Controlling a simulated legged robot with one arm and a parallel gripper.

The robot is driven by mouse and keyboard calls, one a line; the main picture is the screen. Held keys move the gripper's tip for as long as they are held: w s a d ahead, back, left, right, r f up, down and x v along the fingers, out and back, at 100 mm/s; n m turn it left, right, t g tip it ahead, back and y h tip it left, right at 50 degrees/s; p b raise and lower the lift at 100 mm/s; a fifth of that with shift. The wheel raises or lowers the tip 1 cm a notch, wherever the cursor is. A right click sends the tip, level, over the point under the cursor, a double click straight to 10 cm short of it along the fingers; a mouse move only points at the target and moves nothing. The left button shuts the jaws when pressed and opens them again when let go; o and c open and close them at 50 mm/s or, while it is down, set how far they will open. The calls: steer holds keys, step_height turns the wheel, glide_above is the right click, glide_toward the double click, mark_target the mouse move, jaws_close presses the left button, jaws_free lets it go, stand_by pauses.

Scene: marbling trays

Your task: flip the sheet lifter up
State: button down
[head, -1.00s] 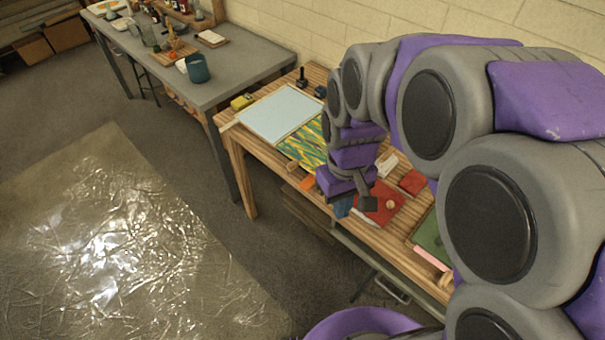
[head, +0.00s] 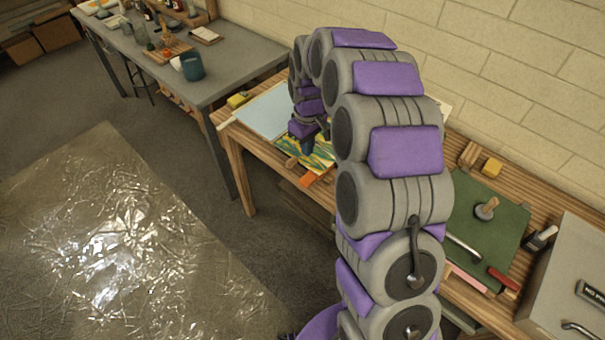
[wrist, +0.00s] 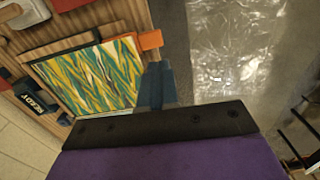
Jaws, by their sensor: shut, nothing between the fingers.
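A flat panel with a green, yellow and white marbled face (wrist: 88,78), which looks like the sheet lifter, lies on the wooden table in the wrist view. An orange tab (wrist: 150,40) sticks out at its corner. In the head view, the marbled panel (head: 322,157) and orange tab (head: 308,180) show at the table's front edge, partly covered by my arm. My gripper (wrist: 156,85) is shut and empty, beside the panel's edge and just below the tab in the wrist view. It also shows over the panel in the head view (head: 308,145). I cannot tell whether it touches.
A pale blue panel (head: 262,112) lies left of the marbled one. A dark block marked READY (wrist: 35,98) stands beside it. A green board (head: 485,225) with a knob and a grey box (head: 572,285) are at right. A shiny plastic sheet (head: 120,240) covers the floor.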

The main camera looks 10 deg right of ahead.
mark_target(304, 181)
steer(key=shift+w+f, duration=1.15)
steer(key=shift+w, duration=0.2)
steer(key=shift+f, duration=0.1)
step_height(304, 181, down, 14)
steer(key=shift+r+b, duration=0.1)
steer(key=shift+b, duration=0.9)
steer(key=shift+s, duration=0.1)
steer(key=shift+s+a+f+t+h+p, duration=0.15)
steer(key=shift+f+t+h+p, duration=0.1)
steer(key=shift+t+h+p, duration=0.25)
steer(key=shift+a+f, duration=0.1)
steer(key=shift+f, duration=0.2)
steer(key=shift+r, duration=0.15)
